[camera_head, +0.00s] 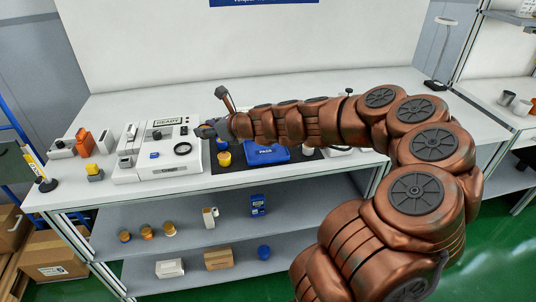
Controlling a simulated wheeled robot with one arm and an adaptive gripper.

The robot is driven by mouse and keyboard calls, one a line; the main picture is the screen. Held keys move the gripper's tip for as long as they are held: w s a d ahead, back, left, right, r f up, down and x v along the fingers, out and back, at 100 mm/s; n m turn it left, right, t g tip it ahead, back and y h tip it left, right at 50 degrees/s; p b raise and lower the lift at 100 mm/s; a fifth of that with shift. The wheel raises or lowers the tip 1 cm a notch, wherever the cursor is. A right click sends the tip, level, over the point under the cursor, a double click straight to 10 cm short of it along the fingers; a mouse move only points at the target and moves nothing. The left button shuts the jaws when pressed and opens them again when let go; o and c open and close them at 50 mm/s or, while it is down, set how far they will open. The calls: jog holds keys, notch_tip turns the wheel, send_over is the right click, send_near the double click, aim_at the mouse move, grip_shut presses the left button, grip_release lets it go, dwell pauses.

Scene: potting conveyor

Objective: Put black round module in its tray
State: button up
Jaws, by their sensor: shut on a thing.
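My gripper (207,130) is at the end of the copper arm, above the bench beside the white READY machine (155,166). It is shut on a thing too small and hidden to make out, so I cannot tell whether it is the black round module. A black ring-shaped part (182,148) sits on top of the machine, just left of and below my gripper. A blue tray marked PASS (265,154) lies on a dark mat (229,168) to the right. The arm hides part of the bench behind it.
A yellow-topped cup (224,158) stands on the mat below my gripper. An orange device (84,142) and a yellow-topped grey block (94,172) stand at the left. Lower shelves (190,236) hold small jars and boxes. The back bench is mostly clear.

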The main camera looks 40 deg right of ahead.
jog(key=s+d+f+b, duration=0.1)
jog(key=s+d, duration=0.2)
jog(key=s+d+f+n+y, duration=0.1)
jog(key=s+d, duration=0.2)
jog(key=d, duration=0.1)
jog(key=s+d+f+n+g+y+b, duration=0.1)
jog(key=s+d+f, duration=0.1)
jog(key=d, duration=0.1)
jog(key=shift+s+d+f+b, duration=0.1)
jog(key=shift+s+d+b, duration=0.05)
jog(key=shift+s+b, duration=0.25)
jog(key=s+d+n+g+y+b, duration=0.25)
jog(key=s+d, duration=0.25)
jog(key=s, duration=0.6)
jog(key=p, duration=0.1)
send_over(269, 151)
jog(key=shift+f+t, duration=0.25)
jog(key=shift+f, duration=0.7)
jog(key=shift+s+f, duration=0.1)
jog(key=shift+f, duration=1.7)
jog(key=o, duration=1.1)
